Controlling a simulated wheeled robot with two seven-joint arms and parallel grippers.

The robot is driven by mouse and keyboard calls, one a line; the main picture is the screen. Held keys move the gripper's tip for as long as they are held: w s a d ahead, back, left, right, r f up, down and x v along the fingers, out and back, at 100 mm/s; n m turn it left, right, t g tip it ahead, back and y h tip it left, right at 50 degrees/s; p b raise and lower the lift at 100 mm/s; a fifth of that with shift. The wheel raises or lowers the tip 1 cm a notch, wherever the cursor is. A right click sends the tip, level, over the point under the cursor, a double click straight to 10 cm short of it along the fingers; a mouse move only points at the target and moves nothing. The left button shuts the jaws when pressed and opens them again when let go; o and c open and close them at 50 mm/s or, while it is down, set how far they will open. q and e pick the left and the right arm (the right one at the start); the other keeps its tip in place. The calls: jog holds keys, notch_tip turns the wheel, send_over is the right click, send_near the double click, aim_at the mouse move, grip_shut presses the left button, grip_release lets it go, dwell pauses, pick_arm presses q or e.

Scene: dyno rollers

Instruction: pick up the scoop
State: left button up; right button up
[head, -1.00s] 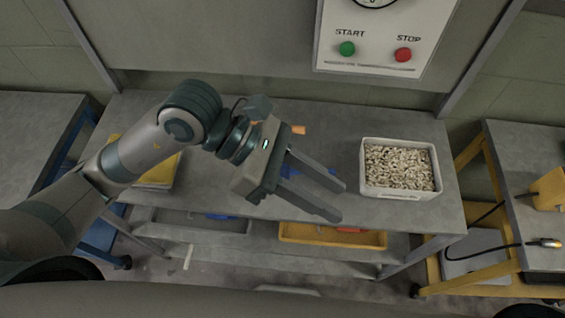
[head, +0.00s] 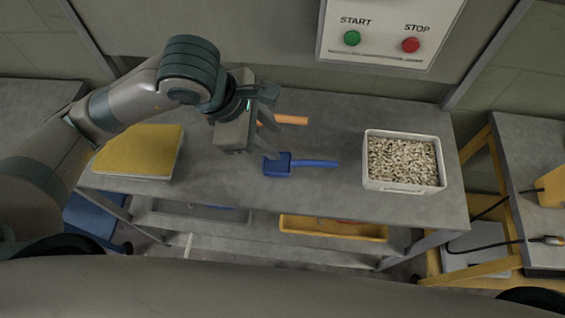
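The scoop (head: 279,166) is blue and lies on the grey workbench (head: 330,205), its pan to the left and its straight handle pointing right. My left gripper (head: 291,137) hangs just behind and above the scoop's pan, fingers pointing right and apart, with nothing seen between them. The near finger overlaps the pan's back edge in the head view; I cannot tell whether it touches. My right gripper is out of view.
A white bin (head: 403,187) of pale pellets stands right of the scoop. An orange handle-like object (head: 268,121) lies partly hidden behind my gripper. A yellow pad (head: 140,150) lies at the left. A panel (head: 385,57) with green and red buttons is behind.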

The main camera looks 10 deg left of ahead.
pick_arm(q)
jog(key=shift+s+b+x, duration=0.3)
jog(key=shift+b+x, duration=1.1)
jog(key=shift+b, duration=1.05)
jog(key=p, duration=0.3)
send_over(300, 162)
jog(key=s+a, duration=0.2)
notch_tip(300, 162, down, 7)
jog(key=shift+a+f, duration=0.1)
jog(key=shift+f, duration=0.1)
jog(key=shift+w+d+f, duration=0.1)
jog(key=shift+d+f, duration=0.1)
jog(key=shift+f, duration=0.35)
jog(key=shift+w+f+p, duration=0.15)
jog(key=shift+f+p, duration=0.1)
jog(key=shift+p, duration=0.3)
jog(key=p+x, duration=0.2)
jog(key=x, duration=0.2)
jog(key=shift+w+a, duration=0.15)
jog(key=shift+w, duration=0.05)
jog(key=shift+f, duration=0.3)
jog(key=shift+c, duration=0.4)
grip_shut()
